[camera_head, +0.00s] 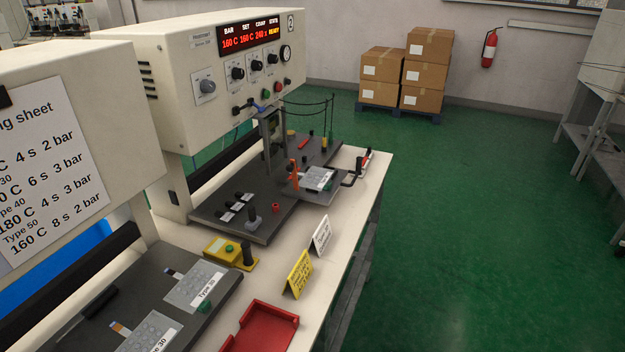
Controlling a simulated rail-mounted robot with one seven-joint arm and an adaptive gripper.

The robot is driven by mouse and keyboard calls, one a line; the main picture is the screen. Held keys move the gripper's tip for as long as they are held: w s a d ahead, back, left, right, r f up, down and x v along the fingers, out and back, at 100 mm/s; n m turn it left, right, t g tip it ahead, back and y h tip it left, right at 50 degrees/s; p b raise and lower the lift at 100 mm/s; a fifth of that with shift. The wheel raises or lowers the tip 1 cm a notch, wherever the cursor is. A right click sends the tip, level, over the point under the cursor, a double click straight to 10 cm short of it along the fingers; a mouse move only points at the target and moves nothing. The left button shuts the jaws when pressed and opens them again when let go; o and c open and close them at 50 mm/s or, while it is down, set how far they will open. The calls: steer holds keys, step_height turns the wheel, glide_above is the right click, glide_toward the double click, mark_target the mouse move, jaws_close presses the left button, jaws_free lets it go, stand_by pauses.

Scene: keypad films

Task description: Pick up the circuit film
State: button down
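A pale film with keypad-like marks and a "Type" label (196,287) lies on the dark plate at the lower left, with a short tail at its upper left. A second similar film labelled 30 (150,333) lies nearer the bottom edge and is partly cut off by it. A light, flat piece (318,179) lies on the small grey carriage at the front of the far machine; it looks like a film but is too small to tell. I cannot tell which of these is the circuit film. My gripper is not in view.
A red tray (246,346) stands by the films. A yellow button box (218,252), a yellow sign (298,273) and a white sign (320,235) stand on the bench. Machine housings (165,75) rise behind. The green floor (480,230) on the right is clear.

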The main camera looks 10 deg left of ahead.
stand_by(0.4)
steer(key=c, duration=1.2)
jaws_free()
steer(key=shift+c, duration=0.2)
